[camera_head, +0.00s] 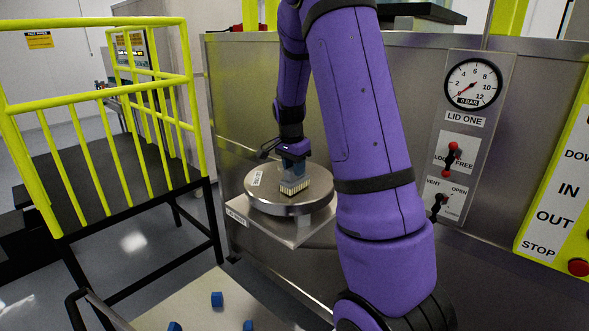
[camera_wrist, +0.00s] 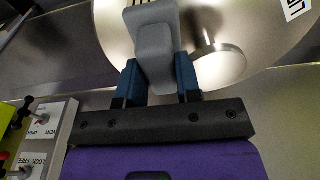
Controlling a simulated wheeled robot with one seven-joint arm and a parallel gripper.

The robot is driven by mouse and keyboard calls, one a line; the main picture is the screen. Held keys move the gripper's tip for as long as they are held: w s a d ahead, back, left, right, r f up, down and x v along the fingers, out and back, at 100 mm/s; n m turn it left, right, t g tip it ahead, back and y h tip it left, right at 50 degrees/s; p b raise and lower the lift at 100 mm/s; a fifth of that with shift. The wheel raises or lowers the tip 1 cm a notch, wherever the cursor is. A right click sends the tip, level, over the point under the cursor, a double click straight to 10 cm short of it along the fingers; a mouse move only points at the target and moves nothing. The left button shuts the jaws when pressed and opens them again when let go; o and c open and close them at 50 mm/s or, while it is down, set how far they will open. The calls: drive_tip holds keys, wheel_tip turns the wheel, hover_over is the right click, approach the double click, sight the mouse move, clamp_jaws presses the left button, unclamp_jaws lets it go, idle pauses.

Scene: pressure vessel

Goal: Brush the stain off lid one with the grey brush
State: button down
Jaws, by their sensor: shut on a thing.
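Lid one (camera_head: 262,202) is a round steel disc lying flat on a ledge of the steel cabinet in the head view; it also fills the top of the wrist view (camera_wrist: 262,32). My gripper (camera_head: 292,160) is above it, pointing down. Its blue fingers (camera_wrist: 158,82) are shut on the grey brush (camera_wrist: 153,45). The brush's pale bristles (camera_head: 294,188) are at the lid's upper face and appear to touch it. No stain can be made out; the brush and gripper cover part of the lid.
A panel (camera_head: 473,130) with a gauge and two red-and-black levers is on the cabinet at right. A yellow railing (camera_head: 95,25) stands at left. My purple arm blocks the middle.

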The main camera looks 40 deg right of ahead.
drive_tip(key=shift+r, duration=2.85)
drive_tip(key=shift+r, duration=0.1)
drive_tip(key=shift+r, duration=1.4)
